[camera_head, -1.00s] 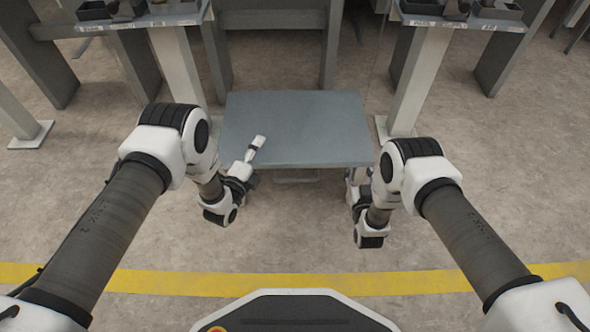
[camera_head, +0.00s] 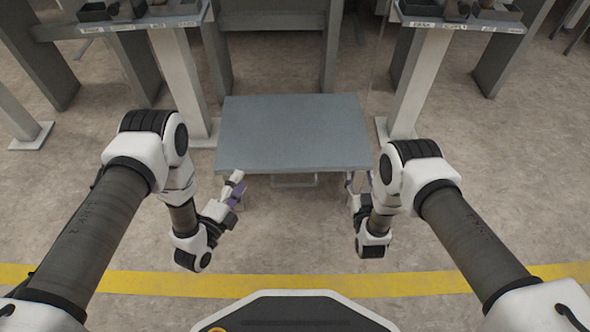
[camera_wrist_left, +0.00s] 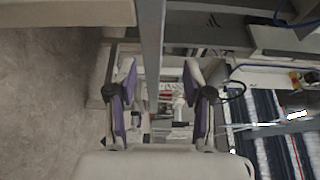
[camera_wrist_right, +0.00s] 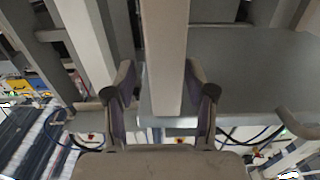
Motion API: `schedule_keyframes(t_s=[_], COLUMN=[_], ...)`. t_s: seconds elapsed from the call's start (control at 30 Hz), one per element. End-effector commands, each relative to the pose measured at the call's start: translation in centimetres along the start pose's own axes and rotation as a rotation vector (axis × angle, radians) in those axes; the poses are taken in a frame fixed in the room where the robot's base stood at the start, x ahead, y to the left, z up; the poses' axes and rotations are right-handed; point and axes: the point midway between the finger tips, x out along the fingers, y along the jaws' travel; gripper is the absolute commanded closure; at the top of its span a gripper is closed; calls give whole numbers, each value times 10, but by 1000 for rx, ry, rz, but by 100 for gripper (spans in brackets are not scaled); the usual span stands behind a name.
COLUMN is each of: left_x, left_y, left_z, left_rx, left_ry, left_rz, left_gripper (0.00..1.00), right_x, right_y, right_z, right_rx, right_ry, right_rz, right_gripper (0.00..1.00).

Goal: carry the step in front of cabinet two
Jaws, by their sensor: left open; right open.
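The step (camera_head: 293,133) has a flat blue-grey rectangular top and stands on the floor in front of me, in the middle of the head view. A low bar shows under its near edge. My left gripper (camera_head: 236,188) is open at the near left corner, just below the top. In the left wrist view a narrow grey bar (camera_wrist_left: 152,45) crosses the gap between its fingers (camera_wrist_left: 160,95). My right gripper (camera_head: 359,180) is open at the near right corner, partly hidden by its arm. In the right wrist view a pale leg (camera_wrist_right: 165,50) lies between its fingers (camera_wrist_right: 160,90).
Grey benches with pale posts (camera_head: 409,85) stand behind the step on both sides, with dark trays (camera_head: 95,11) on top. A yellow floor line (camera_head: 150,284) runs across in front of me. The floor left and right of the step is clear.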

Motion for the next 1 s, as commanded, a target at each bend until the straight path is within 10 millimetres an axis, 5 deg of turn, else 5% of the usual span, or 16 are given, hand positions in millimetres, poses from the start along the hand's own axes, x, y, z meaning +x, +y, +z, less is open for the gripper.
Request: schedule_keyframes(t_s=[0.3, 0.63, 1.0], left_x=[0, 0, -11], left_y=[0, 0, 0], left_z=[0, 2, 25], left_rx=[0, 0, 0], left_ry=[0, 0, -2], left_rz=[1, 1, 2], left_gripper=[49, 49, 49], right_x=[-51, -52, -52], right_y=[0, 0, 0], right_z=[0, -1, -8], right_rx=[0, 1, 0], right_ry=[-1, 0, 0], right_rz=[-1, -1, -1], right_gripper=[45, 45, 45])
